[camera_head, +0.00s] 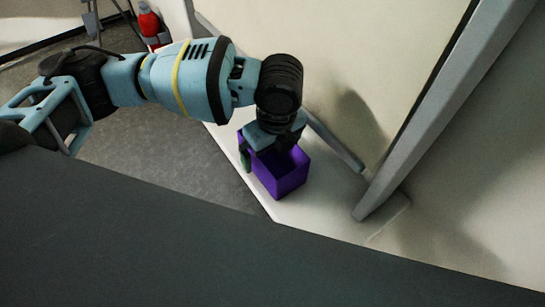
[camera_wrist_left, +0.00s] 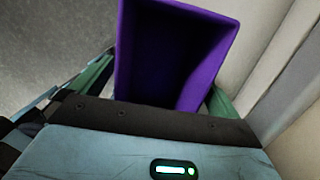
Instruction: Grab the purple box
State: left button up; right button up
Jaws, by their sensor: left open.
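A purple box (camera_head: 284,177), open at the top, stands on a pale ledge in the head view. My left gripper (camera_head: 262,158) is directly over the box and points down at it. Its green fingers are apart, with one at the box's left side. In the left wrist view the purple box (camera_wrist_left: 178,50) fills the upper middle, its dark inside showing. A green finger shows on each side of it there. I cannot tell whether the fingers touch the box walls. My right gripper is not in view.
The pale ledge (camera_head: 330,217) under the box ends at a grey floor (camera_head: 170,150) on the left. A slanted grey post (camera_head: 430,120) and a pale panel rise just right of the box. A red object (camera_head: 148,22) stands at the top left.

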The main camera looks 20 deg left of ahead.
pick_arm(q)
jog(key=c, duration=1)
jog(key=shift+r, duration=0.2)
jog(key=shift+r, duration=0.6)
jog(key=s+r, duration=0.1)
jog(key=s, duration=0.4)
jog(key=s+a+r+p, duration=0.1)
jog(key=s, duration=0.4)
jog(key=s+a+r, duration=0.1)
jog(key=s, duration=0.5)
jog(key=shift+a+r+p, duration=0.1)
jog(key=shift+r+p, duration=0.15)
jog(key=shift+p, duration=0.1)
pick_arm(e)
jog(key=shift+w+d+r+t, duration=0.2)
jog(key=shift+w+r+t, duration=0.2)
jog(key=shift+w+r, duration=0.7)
